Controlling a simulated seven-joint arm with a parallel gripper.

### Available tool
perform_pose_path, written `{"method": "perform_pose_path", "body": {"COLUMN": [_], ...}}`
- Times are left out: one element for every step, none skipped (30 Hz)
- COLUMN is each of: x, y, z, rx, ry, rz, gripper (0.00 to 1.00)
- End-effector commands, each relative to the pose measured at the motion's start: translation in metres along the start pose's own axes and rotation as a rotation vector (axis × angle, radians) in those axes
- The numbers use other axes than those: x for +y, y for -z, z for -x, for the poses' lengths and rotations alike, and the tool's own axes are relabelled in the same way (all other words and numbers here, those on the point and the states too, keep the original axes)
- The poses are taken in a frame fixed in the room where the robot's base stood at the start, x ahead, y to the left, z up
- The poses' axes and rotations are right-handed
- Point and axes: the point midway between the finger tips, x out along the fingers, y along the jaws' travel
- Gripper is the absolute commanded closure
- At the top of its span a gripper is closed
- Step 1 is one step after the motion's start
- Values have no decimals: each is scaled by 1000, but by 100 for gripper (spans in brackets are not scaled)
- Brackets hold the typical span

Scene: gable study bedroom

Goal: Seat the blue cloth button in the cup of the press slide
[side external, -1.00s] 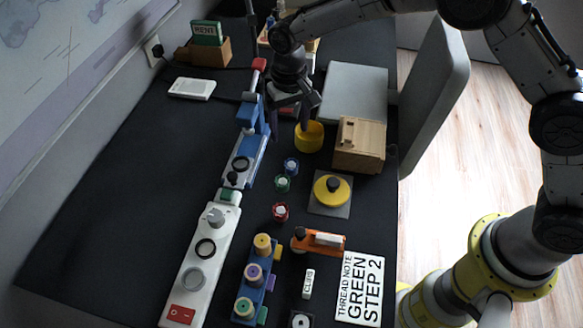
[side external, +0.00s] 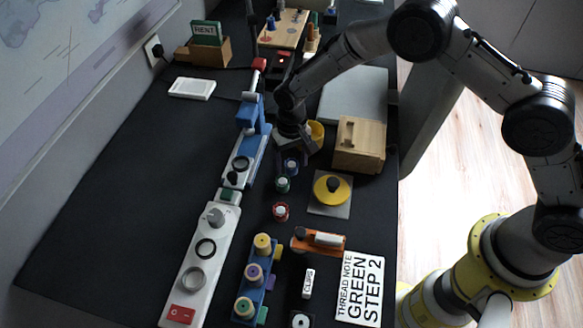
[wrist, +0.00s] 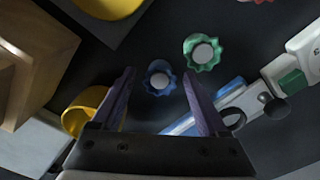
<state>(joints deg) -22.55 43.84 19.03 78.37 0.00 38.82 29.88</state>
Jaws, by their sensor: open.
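The blue cloth button (side external: 291,166), scalloped with a pale centre, lies on the dark desk right of the blue press (side external: 256,142). In the wrist view the blue button (wrist: 158,80) shows between my fingertips, with dark gaps on both sides. My gripper (side external: 296,152) is open and empty, just beyond and above the button in the side view. The press slide's cup looks like the dark ring (side external: 240,164) at the near end of the press; the ring (wrist: 234,119) is partly behind my right finger in the wrist view.
A green button (side external: 282,185) and a red button (side external: 280,211) lie nearer the camera. A yellow bowl (side external: 316,132) and a wooden box (side external: 360,145) stand close on the right. A yellow knobbed disc (side external: 325,190) is nearby. The desk left of the press is clear.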

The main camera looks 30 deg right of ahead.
Motion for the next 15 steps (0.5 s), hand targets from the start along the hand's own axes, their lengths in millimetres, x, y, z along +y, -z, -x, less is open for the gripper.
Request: {"method": "perform_pose_path", "body": {"x": [0, 0, 0, 0, 0, 0, 0, 0, 0, 0, 0, 0, 0, 0, 0], "y": [0, 0, 0, 0, 0, 0, 0, 0, 0, 0, 0, 0, 0, 0, 0], "z": [-1, -2, -2, -2, -2, -2, -1, -1, -1, -1, -1, -1, -1, -1, -1], "rx": [1, 1, 1, 1, 1, 1, 1, 1, 1, 1, 1, 1, 1, 1, 1], "ry": [0, 1, 1, 1, 1, 1, 1, 1, 1, 1, 1, 1, 1, 1, 1], "rz": [0, 0, 0, 0, 0, 0, 0, 0, 0, 0, 0, 0, 0, 0, 0], "gripper": [23, 23, 23, 23, 23, 23, 23, 29, 36, 41, 47, 54, 59, 65, 72]}}
